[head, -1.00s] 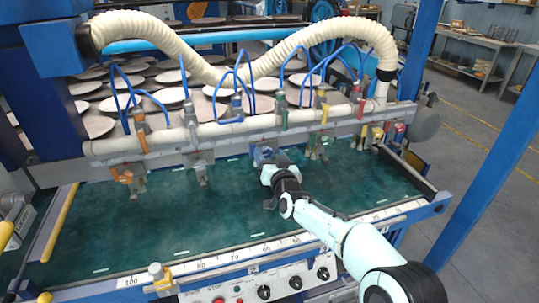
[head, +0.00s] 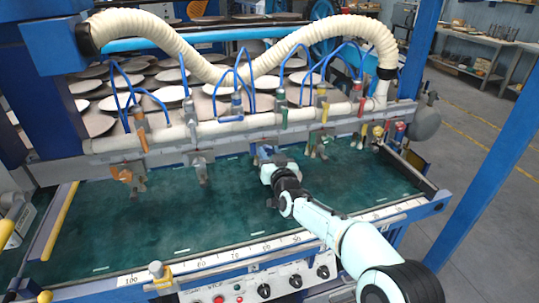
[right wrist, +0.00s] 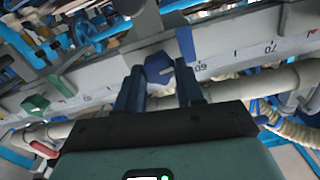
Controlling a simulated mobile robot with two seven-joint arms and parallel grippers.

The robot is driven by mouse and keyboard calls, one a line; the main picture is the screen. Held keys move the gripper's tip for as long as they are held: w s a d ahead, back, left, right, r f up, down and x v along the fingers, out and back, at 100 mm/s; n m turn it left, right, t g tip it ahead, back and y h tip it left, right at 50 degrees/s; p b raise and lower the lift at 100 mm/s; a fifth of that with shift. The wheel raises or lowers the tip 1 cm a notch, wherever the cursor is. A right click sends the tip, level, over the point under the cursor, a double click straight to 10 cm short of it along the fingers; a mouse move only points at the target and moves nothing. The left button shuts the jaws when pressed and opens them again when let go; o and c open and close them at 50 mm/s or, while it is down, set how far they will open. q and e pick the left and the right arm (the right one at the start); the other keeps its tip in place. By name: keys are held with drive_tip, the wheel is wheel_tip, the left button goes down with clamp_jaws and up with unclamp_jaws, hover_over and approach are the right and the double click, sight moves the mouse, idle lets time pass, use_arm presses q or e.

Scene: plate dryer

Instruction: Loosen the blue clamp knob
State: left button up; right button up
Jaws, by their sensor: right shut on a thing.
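The blue clamp knob (right wrist: 158,68) is a faceted blue piece between my two dark fingers in the right wrist view, against the grey scale rail. My right gripper (right wrist: 159,88) is shut on it. In the head view my right gripper (head: 266,160) reaches in from the lower right to the middle of the grey clamp rail, just above the green bed. There the gripper and my wrist hide most of the knob. My left gripper is not in view.
Orange (head: 132,176), green and yellow clamps hang along the rail on both sides. A cream pipe (head: 160,138) with thin blue hoses runs above it. The green bed (head: 150,225) is clear around my arm. A numbered scale and control panel line the front edge.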

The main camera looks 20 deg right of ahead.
drive_tip(key=n, duration=0.7)
drive_tip(key=shift+a, duration=0.15)
drive_tip(key=n+b, duration=0.1)
drive_tip(key=n, duration=0.4)
drive_tip(key=shift+f+n, duration=0.1)
drive_tip(key=shift+n, duration=0.2)
use_arm(q)
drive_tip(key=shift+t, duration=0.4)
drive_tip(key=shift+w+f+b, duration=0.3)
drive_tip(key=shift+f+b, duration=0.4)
drive_tip(key=shift+b, duration=0.05)
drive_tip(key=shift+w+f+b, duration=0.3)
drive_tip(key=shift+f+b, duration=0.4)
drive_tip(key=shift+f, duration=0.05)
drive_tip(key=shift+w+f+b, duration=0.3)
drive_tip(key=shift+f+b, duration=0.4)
drive_tip(key=shift+b, duration=0.05)
use_arm(e)
drive_tip(key=shift+f+n, duration=0.15)
drive_tip(key=shift+n, duration=4.75)
drive_tip(key=o, duration=1)
drive_tip(key=shift+o, duration=0.2)
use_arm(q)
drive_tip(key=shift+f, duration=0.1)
use_arm(e)
drive_tip(key=shift+s, duration=0.1)
